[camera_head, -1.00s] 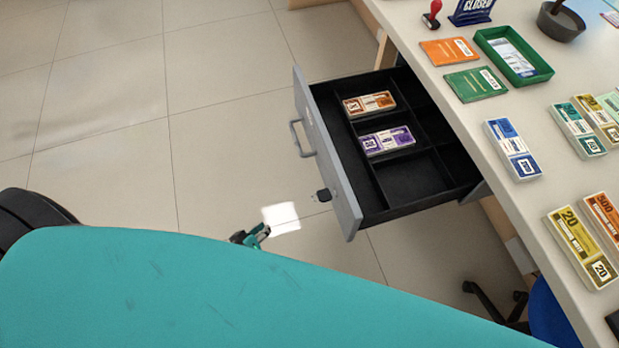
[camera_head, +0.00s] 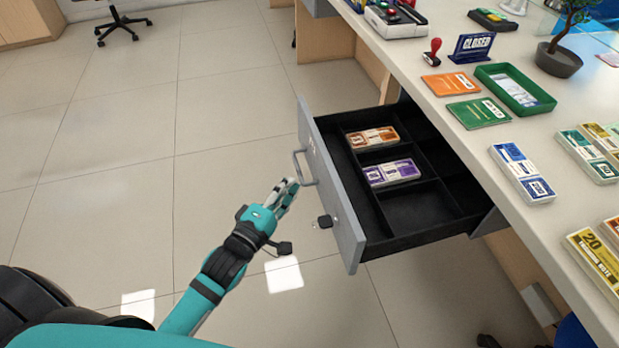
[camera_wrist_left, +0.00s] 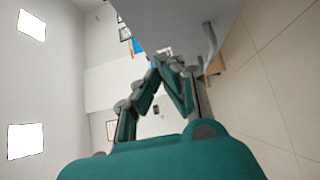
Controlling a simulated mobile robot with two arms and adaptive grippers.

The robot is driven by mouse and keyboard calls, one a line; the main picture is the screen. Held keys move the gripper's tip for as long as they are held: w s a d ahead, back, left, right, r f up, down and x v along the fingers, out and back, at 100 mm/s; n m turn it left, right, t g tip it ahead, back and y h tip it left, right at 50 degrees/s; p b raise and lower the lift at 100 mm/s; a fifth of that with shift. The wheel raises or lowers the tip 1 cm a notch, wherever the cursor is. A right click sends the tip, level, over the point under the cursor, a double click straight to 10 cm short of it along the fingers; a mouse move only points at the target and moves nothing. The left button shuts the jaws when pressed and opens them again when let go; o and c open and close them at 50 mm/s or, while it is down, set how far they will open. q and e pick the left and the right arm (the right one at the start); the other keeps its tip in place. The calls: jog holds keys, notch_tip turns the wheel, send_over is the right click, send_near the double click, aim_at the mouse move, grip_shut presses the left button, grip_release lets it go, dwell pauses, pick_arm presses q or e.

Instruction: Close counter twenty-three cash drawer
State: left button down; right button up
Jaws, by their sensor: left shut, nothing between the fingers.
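The cash drawer (camera_head: 345,205) is pulled out from under the counter, with its grey front facing left. Its black tray holds an orange-brown note bundle (camera_head: 372,137) and a purple note bundle (camera_head: 391,172); other compartments are empty. A grey bar handle (camera_head: 305,168) sits on the front, and a black key (camera_head: 324,221) is in the lock below it. My left gripper (camera_head: 293,184) is shut and empty, just left of the front near the handle; contact is unclear. My right gripper is not visible.
The white counter (camera_head: 455,135) runs along the right and overhangs the drawer. It carries note bundles (camera_head: 522,172), a green tray (camera_head: 535,108), booklets, a red stamp (camera_head: 432,52) and a closed sign (camera_head: 471,47). The tiled floor (camera_head: 110,190) left of the drawer is clear.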

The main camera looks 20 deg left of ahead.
aim_at(320, 163)
pick_arm(q)
jog(key=w+d, duration=0.3)
jog(key=w, duration=0.1)
jog(key=shift+w+d, duration=0.25)
jog(key=shift+d, duration=0.1)
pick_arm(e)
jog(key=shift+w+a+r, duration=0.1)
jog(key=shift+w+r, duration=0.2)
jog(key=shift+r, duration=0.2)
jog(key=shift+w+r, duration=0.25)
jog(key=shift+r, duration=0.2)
pick_arm(q)
jog(key=shift+w, duration=0.1)
